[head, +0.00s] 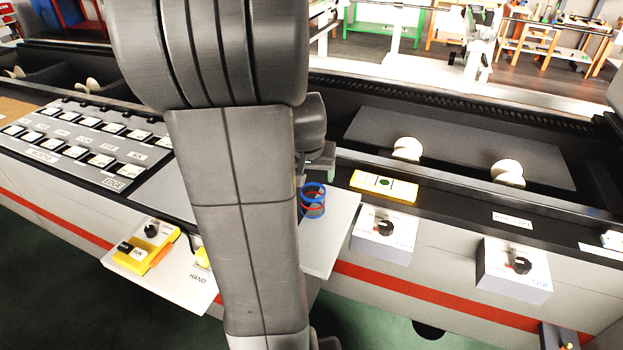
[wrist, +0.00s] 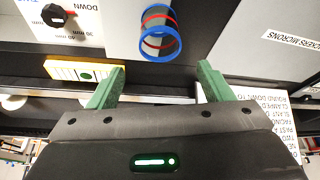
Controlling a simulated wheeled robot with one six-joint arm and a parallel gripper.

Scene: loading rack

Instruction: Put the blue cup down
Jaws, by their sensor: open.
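The blue cup (head: 313,201), with blue rims and a red band, appears to stand upright on the pale shelf (head: 342,222) in front of the machine. My arm covers part of the view just left of it. In the wrist view the cup (wrist: 158,32) is beyond the fingertips, apart from both fingers. My gripper (wrist: 161,70) is open, with its two green fingers spread and nothing between them. In the head view my gripper is mostly hidden behind my arm, above the cup.
A yellow-edged block (head: 384,187) lies on the ledge right of the cup, and also shows in the wrist view (wrist: 85,70). Knob boxes (head: 385,234) (head: 514,270) jut from the front. A button panel (head: 85,140) and a yellow control box (head: 147,246) are on the left.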

